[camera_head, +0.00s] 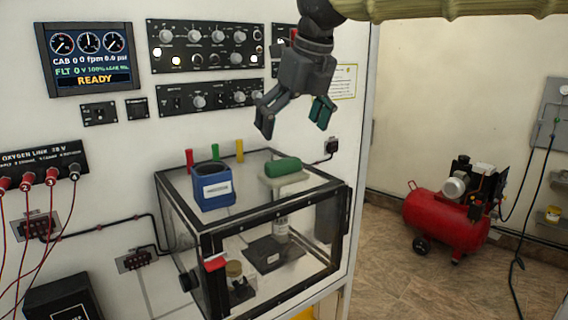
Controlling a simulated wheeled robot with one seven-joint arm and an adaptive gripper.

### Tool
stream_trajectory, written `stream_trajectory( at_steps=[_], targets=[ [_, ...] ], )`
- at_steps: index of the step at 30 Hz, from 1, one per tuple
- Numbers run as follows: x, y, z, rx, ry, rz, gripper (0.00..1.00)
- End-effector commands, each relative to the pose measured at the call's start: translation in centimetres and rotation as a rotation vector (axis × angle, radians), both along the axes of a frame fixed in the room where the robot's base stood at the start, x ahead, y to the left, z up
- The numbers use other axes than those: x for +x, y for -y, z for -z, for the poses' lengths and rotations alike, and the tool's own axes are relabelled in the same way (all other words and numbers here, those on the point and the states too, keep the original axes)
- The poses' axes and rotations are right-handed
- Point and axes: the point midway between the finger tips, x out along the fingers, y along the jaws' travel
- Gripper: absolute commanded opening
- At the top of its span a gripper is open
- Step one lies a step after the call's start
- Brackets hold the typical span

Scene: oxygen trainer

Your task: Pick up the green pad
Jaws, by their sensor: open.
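The green pad (283,167) is a rounded green piece lying on top of a pale block (287,184) on the clear case. My gripper (294,124) is open and empty, pointing down above the green pad and apart from it. Its left finger looks grey and its right finger looks dark green.
The clear case (262,222) has a dark frame. A blue labelled container (213,186) stands on its top, left of the pad. Red, green and yellow upright pieces (215,152) stand behind it. The instrument wall (215,110) rises close behind. A red compressor (445,216) stands on the floor at right.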

Motion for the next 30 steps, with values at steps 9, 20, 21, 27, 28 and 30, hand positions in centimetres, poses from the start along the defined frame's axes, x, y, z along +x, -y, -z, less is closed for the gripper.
stream_trajectory(
  at_steps=[9, 20, 21, 27, 28, 30],
  targets=[
    [0.7, -0.4, 3.0, -0.002, 0.001, 0.004, 1.0],
    [2.0, -0.9, 5.6, -0.001, 0.0, 0.003, 1.0],
    [2.1, -0.9, 6.0, -0.002, -0.001, 0.003, 1.0],
    [3.0, -1.3, 8.5, -0.003, -0.001, 0.001, 1.0],
    [3.1, -1.3, 8.8, -0.003, -0.001, 0.001, 1.0],
    [3.3, -1.5, 9.4, -0.001, 0.0, 0.0, 1.0]
  ],
)
